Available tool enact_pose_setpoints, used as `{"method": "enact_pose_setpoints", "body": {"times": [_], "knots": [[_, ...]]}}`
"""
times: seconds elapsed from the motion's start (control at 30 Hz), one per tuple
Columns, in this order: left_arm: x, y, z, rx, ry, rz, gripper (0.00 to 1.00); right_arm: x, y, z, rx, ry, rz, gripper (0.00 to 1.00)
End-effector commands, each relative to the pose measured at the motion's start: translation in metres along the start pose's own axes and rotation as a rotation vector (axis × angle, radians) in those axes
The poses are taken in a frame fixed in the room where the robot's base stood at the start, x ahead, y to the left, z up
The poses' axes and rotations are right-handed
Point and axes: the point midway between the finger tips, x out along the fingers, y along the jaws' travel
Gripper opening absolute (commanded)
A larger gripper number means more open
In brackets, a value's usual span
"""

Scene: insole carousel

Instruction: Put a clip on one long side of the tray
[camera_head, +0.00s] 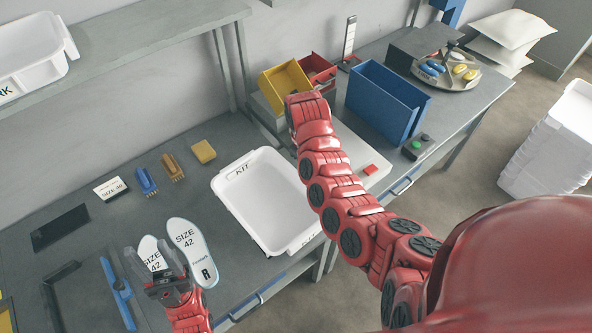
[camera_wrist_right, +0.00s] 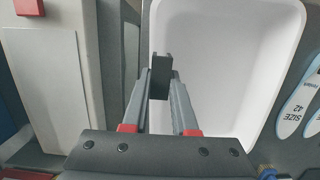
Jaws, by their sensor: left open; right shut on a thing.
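The white tray (camera_head: 229,197), marked KIT, lies empty on the table in the head view. It also fills much of the right wrist view (camera_wrist_right: 215,60). My right gripper (camera_wrist_right: 160,98) is shut on a small dark grey clip (camera_wrist_right: 158,66) at the tray's long side nearest the pale box. I cannot tell whether the clip touches the rim. In the head view my right forearm hides this gripper and clip. My left gripper (camera_head: 160,264) is open above the left insole (camera_head: 150,250) and partly covers it. The right insole (camera_head: 193,250) lies beside it, marked SIZE 42.
A pale box with a red button (camera_head: 370,169) stands right of the tray. Yellow (camera_head: 285,78), red (camera_head: 318,68) and blue (camera_head: 388,103) bins stand behind. Brushes (camera_head: 173,167), a yellow sponge (camera_head: 203,151) and a size card (camera_head: 110,187) lie left of the tray.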

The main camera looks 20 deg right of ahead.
Motion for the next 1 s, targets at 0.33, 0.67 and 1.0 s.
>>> {"method": "enact_pose_setpoints", "body": {"times": [0.33,0.67,1.0], "knots": [[-0.053,0.003,0.009,0.0,0.0,0.0,0.5,0.003,0.004,-0.047,-0.004,-0.005,0.008,0.0],[-0.066,0.003,0.011,0.0,0.0,0.0,0.5,-0.001,0.003,-0.059,0.0,-0.001,0.002,0.0],[-0.055,0.003,0.009,0.0,0.0,0.0,0.5,0.026,0.002,-0.066,0.001,-0.001,-0.004,0.0]]}}
